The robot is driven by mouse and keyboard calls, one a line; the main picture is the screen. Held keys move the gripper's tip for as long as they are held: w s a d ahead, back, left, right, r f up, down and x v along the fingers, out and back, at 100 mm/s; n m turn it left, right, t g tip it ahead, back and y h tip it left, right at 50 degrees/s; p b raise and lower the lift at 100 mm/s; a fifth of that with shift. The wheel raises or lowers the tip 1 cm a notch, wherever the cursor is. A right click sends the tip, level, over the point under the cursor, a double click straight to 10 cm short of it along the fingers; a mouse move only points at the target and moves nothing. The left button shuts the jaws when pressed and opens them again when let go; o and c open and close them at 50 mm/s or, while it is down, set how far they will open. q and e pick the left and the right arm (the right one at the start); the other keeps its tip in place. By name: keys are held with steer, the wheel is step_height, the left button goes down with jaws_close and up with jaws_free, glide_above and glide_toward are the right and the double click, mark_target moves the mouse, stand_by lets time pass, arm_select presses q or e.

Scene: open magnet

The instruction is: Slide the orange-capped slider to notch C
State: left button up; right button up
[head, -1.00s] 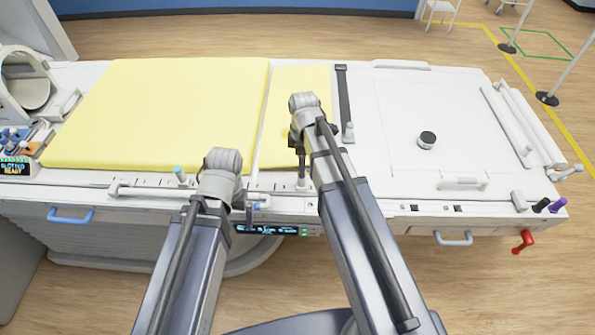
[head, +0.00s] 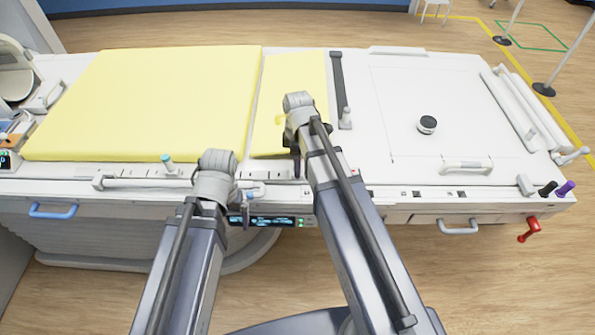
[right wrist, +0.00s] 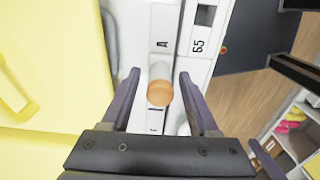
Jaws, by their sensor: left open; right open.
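The orange-capped slider (right wrist: 160,93) shows in the right wrist view, standing on a white strip (right wrist: 156,123) marked with the letter A just beyond the cap. My right gripper (right wrist: 158,74) is open, with one finger on each side of the cap and a visible gap on both sides. In the head view my right gripper (head: 296,160) hangs over the bench's front rail, and the orange cap cannot be made out there. My left gripper (head: 246,208) is open and low at the bench's front edge, away from the slider. The notch C mark cannot be made out.
A teal-capped knob (head: 167,162) stands on the rail to the left. Yellow pads (head: 150,100) cover the bench's left and middle. A display (head: 265,220) sits on the front face. A black round knob (head: 427,124) and a red handle (head: 529,229) are to the right.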

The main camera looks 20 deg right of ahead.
steer(key=shift+f, duration=0.5)
steer(key=shift+r, duration=0.1)
steer(key=shift+c, duration=0.3)
jaws_close()
stand_by(0.7)
